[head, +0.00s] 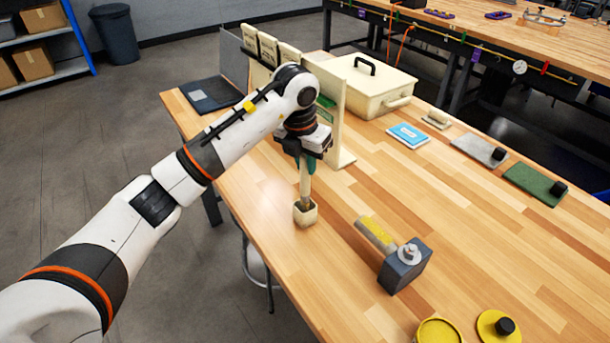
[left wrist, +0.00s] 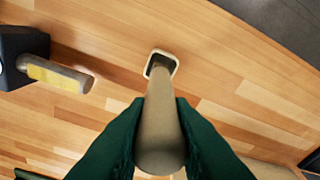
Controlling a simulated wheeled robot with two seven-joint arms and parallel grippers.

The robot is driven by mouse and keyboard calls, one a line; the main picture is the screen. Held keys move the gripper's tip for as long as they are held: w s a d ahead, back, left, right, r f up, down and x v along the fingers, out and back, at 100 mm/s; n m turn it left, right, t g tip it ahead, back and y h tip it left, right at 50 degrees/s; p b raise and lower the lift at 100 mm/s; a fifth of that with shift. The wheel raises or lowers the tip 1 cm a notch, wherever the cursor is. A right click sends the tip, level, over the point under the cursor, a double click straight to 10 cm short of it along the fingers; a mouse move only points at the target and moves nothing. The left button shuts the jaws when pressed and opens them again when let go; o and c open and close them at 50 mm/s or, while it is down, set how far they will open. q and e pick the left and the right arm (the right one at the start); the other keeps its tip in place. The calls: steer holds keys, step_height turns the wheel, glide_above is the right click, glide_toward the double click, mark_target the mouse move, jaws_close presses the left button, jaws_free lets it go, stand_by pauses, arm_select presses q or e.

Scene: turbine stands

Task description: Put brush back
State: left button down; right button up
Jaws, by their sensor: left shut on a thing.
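The brush (head: 305,185) has a tan handle and stands nearly upright in my left gripper (head: 308,163). The gripper's green fingers are shut on the handle. The small cream square cup (head: 298,221) stands on the wooden table directly below. The brush's lower end is at the cup's opening and seems to be inside it; the bristles are hidden. In the left wrist view the handle (left wrist: 160,130) runs between the fingers to the cup (left wrist: 176,68), with its end over the dark opening. My right gripper is not in view.
A dark block holding a yellow-labelled roller (head: 375,234) is right of the cup. Yellow round tins (head: 438,332) lie at the front edge. A cream upright panel (head: 330,125) and a cream case (head: 362,88) are behind. The tabletop between cup and block is clear.

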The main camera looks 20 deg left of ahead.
mark_target(306, 176)
arm_select(q)
steer(key=shift+w+f, duration=0.1)
steer(key=shift+f, duration=0.25)
step_height(306, 176, down, 3)
steer(key=shift+a+f+p, duration=0.1)
steer(key=shift+f+p, duration=0.05)
steer(key=shift+p, duration=0.45)
steer(key=shift+f, duration=0.3)
steer(key=c, duration=1.3)
jaws_free()
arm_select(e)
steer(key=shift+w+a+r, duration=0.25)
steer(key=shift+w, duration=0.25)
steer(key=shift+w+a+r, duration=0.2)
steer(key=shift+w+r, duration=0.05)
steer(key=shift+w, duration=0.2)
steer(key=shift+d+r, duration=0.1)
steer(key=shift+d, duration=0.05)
